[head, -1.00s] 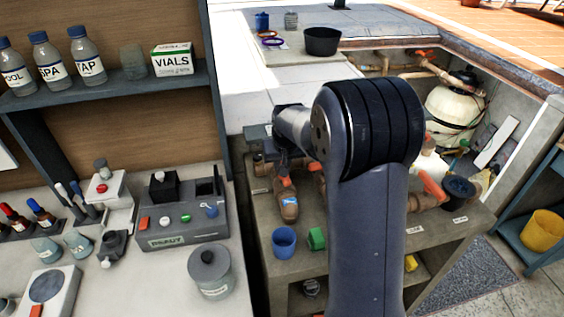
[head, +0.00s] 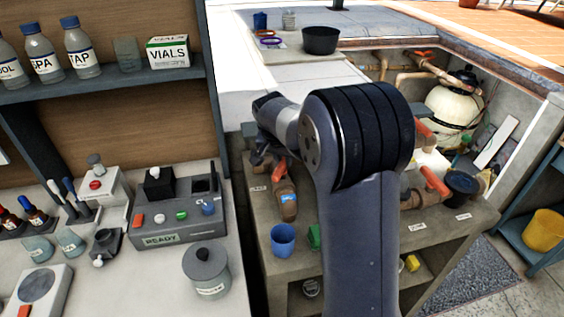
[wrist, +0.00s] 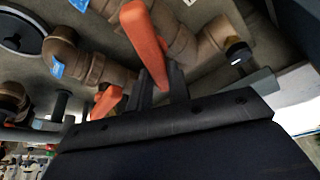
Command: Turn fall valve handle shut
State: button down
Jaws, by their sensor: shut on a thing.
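An orange valve handle (wrist: 145,42) stands between the two dark fingers of my gripper (wrist: 160,88) in the wrist view, and they are shut on it. Brown pipe elbows and fittings (wrist: 92,66) run beside it, with blue tags. In the head view, my arm covers much of the pipework. My gripper (head: 262,154) shows only in part, at the left end of the pipes. An orange handle (head: 280,169) shows just below it, above a brown fitting with a blue tag (head: 288,198). I cannot tell how far the held handle is turned.
Another orange handle (head: 434,180) sits on pipework right of my arm. A blue cup (head: 283,240) and a green object (head: 314,237) stand on the pipe bench. The test counter with a grey device (head: 178,217) is at left. A yellow bucket (head: 544,229) is at right.

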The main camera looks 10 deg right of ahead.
jog(key=m+b, duration=0.1)
jog(key=m, duration=0.1)
jog(key=m+g+h, duration=0.1)
jog(key=m, duration=0.2)
jog(key=shift+s+d+m+g+b, duration=0.15)
jog(key=shift+d+m+g+b, duration=0.05)
jog(key=shift+m+g+b, duration=0.15)
jog(key=m, duration=0.1)
jog(key=m+g, duration=0.1)
jog(key=m, duration=0.1)
jog(key=m+g, duration=0.1)
jog(key=m, duration=0.1)
jog(key=shift+s+d+m+h, duration=0.1)
jog(key=shift+s+m+h, duration=0.15)
jog(key=shift+s+h, duration=0.15)
jog(key=c, duration=1.3)
grip_release()
jog(key=v, duration=1)
jog(key=shift+w+a+r, duration=0.1)
jog(key=shift+a+r, duration=0.15)
jog(key=shift+r, duration=0.1)
